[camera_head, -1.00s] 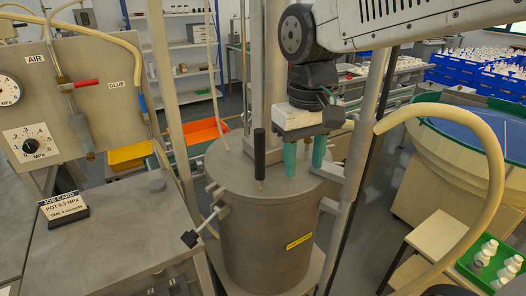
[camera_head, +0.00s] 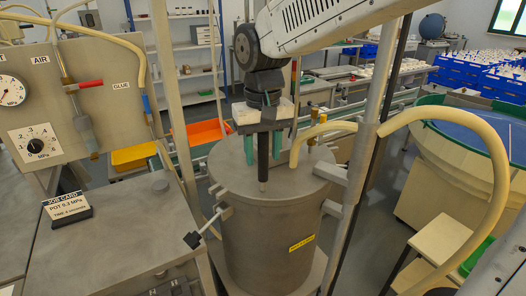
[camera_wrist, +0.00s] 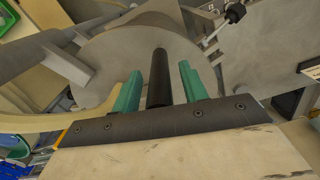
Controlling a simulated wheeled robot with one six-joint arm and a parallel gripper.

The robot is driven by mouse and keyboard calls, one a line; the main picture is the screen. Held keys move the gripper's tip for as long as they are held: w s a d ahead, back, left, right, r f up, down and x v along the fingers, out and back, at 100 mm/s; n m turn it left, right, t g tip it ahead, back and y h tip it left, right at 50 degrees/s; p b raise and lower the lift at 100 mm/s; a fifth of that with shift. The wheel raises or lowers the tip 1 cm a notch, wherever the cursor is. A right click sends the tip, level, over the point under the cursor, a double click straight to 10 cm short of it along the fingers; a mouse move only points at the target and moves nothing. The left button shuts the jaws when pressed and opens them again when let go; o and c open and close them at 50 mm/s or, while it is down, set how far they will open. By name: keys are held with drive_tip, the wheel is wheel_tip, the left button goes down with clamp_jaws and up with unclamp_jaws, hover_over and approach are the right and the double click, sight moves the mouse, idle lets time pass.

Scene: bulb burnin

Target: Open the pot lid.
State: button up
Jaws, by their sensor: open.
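The pot (camera_head: 262,235) is a large grey metal cylinder with a yellow label, in the middle of the head view. Its flat round lid (camera_head: 228,178) lies on top, and a black upright handle (camera_head: 263,160) stands on it. My gripper (camera_head: 263,158) is open, its two teal fingers pointing down on either side of the handle. In the wrist view the handle (camera_wrist: 158,78) stands between the fingers (camera_wrist: 161,85), with a visible gap on each side. The lid (camera_wrist: 120,60) spreads out beyond them. Part of the handle is hidden by the gripper in the head view.
A cream hose (camera_head: 320,130) rises from the lid's right side. A metal post (camera_head: 357,165) stands right of the pot. A bench with a job card (camera_head: 66,208) is at left.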

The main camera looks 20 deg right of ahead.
drive_tip(key=shift+f, duration=0.2)
clamp_jaws()
drive_tip(key=w+d+m, duration=1.2)
drive_tip(key=w+d, duration=0.4)
drive_tip(key=shift+w+d+m, duration=0.2)
drive_tip(key=shift+w+m, duration=0.1)
drive_tip(key=shift+m, duration=0.1)
unclamp_jaws()
